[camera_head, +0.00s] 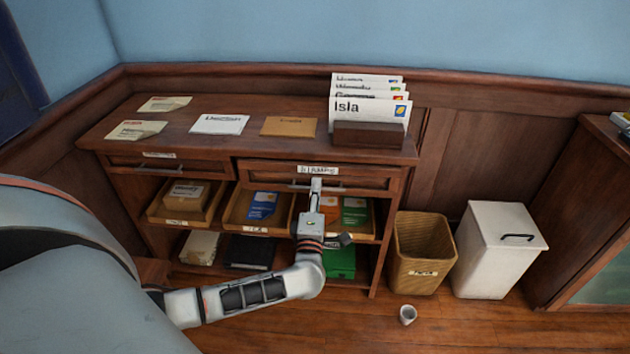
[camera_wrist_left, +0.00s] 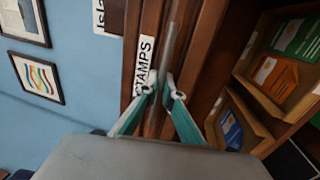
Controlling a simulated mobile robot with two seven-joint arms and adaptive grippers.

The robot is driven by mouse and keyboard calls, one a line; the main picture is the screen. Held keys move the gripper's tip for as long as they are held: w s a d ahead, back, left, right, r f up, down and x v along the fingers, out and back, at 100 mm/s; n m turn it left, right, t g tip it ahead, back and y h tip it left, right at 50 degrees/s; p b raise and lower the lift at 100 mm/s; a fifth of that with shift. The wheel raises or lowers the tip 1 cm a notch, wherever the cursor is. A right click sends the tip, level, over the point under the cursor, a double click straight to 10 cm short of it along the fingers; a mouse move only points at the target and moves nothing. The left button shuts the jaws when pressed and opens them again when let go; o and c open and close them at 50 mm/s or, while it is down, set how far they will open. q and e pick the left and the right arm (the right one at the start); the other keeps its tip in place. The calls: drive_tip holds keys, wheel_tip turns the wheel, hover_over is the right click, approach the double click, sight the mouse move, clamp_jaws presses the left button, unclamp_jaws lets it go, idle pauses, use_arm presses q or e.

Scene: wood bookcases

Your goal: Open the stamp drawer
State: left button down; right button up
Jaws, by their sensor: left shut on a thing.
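The stamp drawer (camera_head: 349,181) is the right one of two drawers under the top of the wooden desk, and it looks closed. Its label (camera_wrist_left: 144,62) reads STAMPS in the left wrist view. A grey metal bar handle (camera_head: 333,189) runs across its front. My left gripper (camera_head: 316,184) is at this handle, just below the label. In the left wrist view its two teal-lined fingers (camera_wrist_left: 164,95) are shut around the handle bar (camera_wrist_left: 171,42). My right gripper is in neither view.
Trays (camera_head: 268,221) with coloured packets sit on the shelf below the drawer. A card rack (camera_head: 368,135) and several envelopes stand or lie on top. A wicker bin (camera_head: 422,262), a white bin (camera_head: 495,255) and a small cup (camera_head: 407,315) are on the floor at right.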

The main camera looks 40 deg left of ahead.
use_arm(q)
drive_tip(key=r+p+v, duration=0.2)
drive_tip(key=v, duration=0.8)
drive_tip(key=r+p+v, duration=0.2)
drive_tip(key=v, duration=0.8)
drive_tip(key=shift+s+d+p, duration=0.3)
drive_tip(key=shift+s+p, duration=0.05)
drive_tip(key=shift+s, duration=0.2)
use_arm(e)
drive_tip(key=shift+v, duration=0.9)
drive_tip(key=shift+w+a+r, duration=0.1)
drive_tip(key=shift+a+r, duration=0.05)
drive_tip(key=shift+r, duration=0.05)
use_arm(q)
drive_tip(key=c, duration=2.5)
unclamp_jaws()
drive_tip(key=v, duration=1.2)
